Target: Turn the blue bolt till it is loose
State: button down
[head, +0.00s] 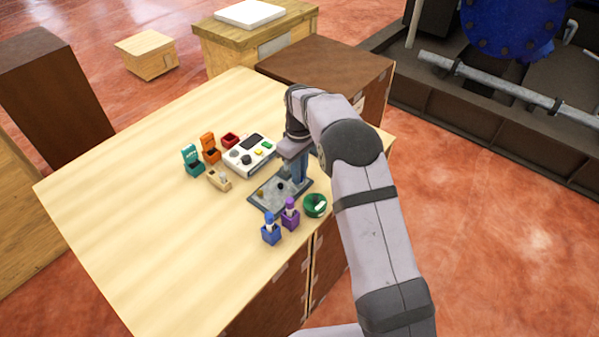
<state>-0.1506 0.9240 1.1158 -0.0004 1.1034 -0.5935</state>
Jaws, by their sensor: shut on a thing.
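My gripper (298,177) points down at the back right of a grey fixture plate (268,204) on the wooden table. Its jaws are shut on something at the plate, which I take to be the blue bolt. The bolt itself is too small and too covered by the fingers to make out. Small dark and yellowish parts sit on the plate, left of the gripper.
A blue holder (270,234) and a purple holder (290,217) stand in front of the plate, with a green round bowl (315,205) to the right. A white control box (250,155), teal holder (192,161) and orange holder (210,150) stand behind left. The table's left is clear.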

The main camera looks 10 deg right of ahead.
jog(key=shift+w+r, duration=0.15)
jog(key=c, duration=1.7)
grip_release()
jog(key=shift+c, duration=0.2)
notch_tip(320, 180, up, 7)
jog(key=shift+r+b, duration=0.1)
jog(key=shift+b, duration=1.15)
jog(key=shift+s, duration=0.2)
